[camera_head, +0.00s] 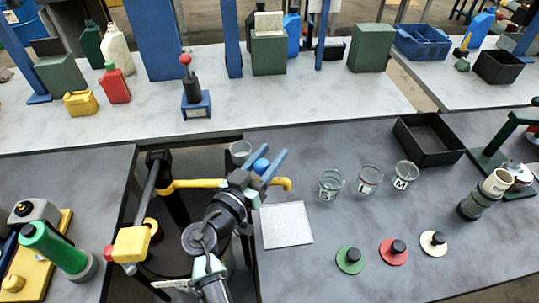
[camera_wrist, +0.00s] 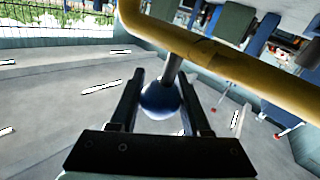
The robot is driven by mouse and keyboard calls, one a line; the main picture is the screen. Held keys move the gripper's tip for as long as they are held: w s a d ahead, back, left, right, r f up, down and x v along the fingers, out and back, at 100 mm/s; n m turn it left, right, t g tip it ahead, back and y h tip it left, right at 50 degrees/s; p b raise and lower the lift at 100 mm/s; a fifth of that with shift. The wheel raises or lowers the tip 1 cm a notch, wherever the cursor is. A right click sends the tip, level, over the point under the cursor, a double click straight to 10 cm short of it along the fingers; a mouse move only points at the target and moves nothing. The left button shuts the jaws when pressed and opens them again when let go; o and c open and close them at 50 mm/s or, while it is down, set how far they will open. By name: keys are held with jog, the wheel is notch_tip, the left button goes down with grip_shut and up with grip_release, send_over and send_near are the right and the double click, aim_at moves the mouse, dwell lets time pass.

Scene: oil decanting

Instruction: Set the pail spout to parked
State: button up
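The pail spout (camera_head: 200,183) is a yellow pipe that runs from the left post across the dark opening to a bent end (camera_head: 288,184) over the right table. A blue ball knob (camera_head: 261,165) on a short dark stem is fixed to it. My gripper (camera_head: 267,156) is at the knob, with its fingers apart and one on each side. In the wrist view the blue ball (camera_wrist: 160,100) is between the open fingers (camera_wrist: 163,74), with the yellow pipe (camera_wrist: 225,62) crossing just beyond. Whether a finger touches the ball is hard to tell.
Glass jars (camera_head: 331,184) stand right of the spout's end, beside a white square pad (camera_head: 286,225). Coloured lids (camera_head: 393,251) lie in front of the jars. A yellow box with a red knob (camera_head: 130,245) is left of my arm. A black tray (camera_head: 430,140) is farther right.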

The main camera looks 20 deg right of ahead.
grip_shut()
dwell(0.9)
